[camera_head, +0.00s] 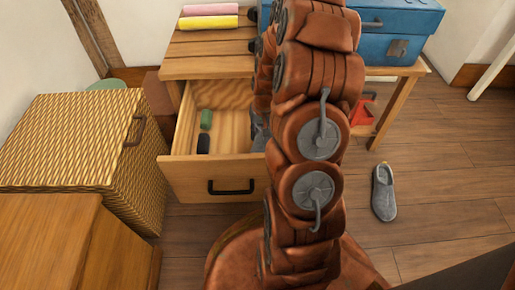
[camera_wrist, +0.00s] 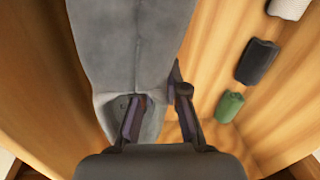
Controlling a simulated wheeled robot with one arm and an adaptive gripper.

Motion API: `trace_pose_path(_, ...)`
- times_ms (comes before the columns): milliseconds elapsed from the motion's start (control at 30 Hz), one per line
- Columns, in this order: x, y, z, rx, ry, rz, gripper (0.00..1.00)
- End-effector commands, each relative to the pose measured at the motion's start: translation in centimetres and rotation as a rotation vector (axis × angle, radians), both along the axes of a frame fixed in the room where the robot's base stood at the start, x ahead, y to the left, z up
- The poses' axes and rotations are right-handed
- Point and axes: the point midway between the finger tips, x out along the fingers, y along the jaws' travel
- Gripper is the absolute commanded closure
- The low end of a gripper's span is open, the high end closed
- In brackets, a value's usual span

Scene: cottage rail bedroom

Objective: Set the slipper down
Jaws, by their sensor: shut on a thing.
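My gripper (camera_wrist: 156,108) is shut on a grey slipper (camera_wrist: 130,45) in the wrist view, with one finger inside the slipper's opening and the other along its outer side. The slipper is over or in the open wooden drawer (camera_head: 178,178); I cannot tell whether it touches the drawer bottom. In the head view my arm hides the gripper and most of the held slipper; only a sliver of grey (camera_head: 259,136) shows at the drawer's right side. A second grey slipper (camera_head: 383,192) lies on the floor to the right, apart from the drawer.
Rolled items lie in the drawer: a green one (camera_wrist: 230,107), a black one (camera_wrist: 257,62) and a pale grey one (camera_wrist: 288,8). A wicker chest (camera_head: 60,140) stands left. A blue case (camera_head: 400,30) sits on the table. The floor right is mostly clear.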

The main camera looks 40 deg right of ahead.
Motion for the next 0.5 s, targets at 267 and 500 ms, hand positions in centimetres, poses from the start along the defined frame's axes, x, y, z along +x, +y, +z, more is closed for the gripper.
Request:
trace_pose_path(267,0.0,0.0,-2.5,0.0,0.001,0.0,1.0)
trace_pose_path(500,-0.1,0.1,-5.3,0.003,0.005,0.001,1.0)
